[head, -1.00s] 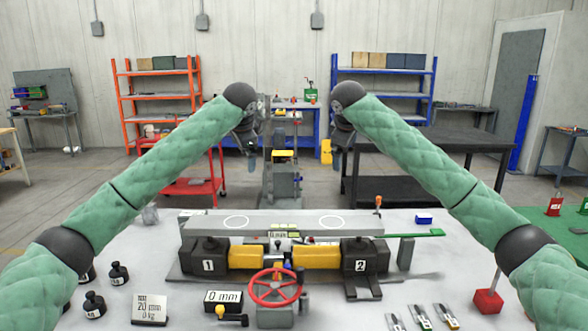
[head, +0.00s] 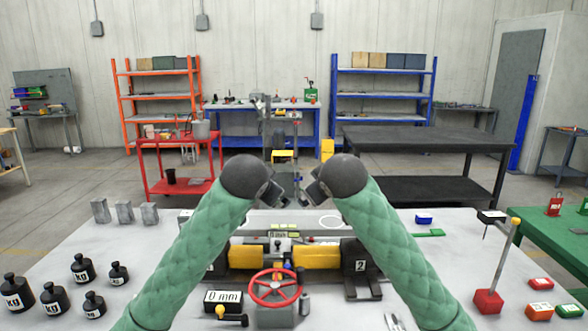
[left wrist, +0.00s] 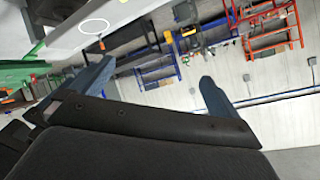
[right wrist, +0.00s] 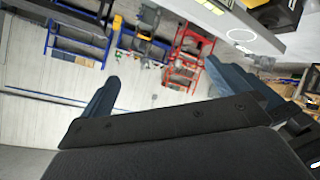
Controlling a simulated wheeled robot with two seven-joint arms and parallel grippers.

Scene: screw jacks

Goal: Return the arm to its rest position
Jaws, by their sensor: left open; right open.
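My left gripper (head: 277,193) and my right gripper (head: 305,190) hang close together above the middle of the workbench in the head view. Both are empty. In the left wrist view the left gripper's (left wrist: 152,88) two blue fingers stand well apart, and in the right wrist view so do the right gripper's (right wrist: 165,88). The jack rig with its red handwheel (head: 274,288) and yellow cylinders (head: 318,257) stands on the bench below.
Several black weights (head: 83,268) stand at left, with grey metal blocks (head: 124,211) behind. A sign reads 0 mm (head: 222,297). A red-based post (head: 488,301) with a yellow ball stands at right, beside the green table (head: 558,236). Open floor lies beyond the bench.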

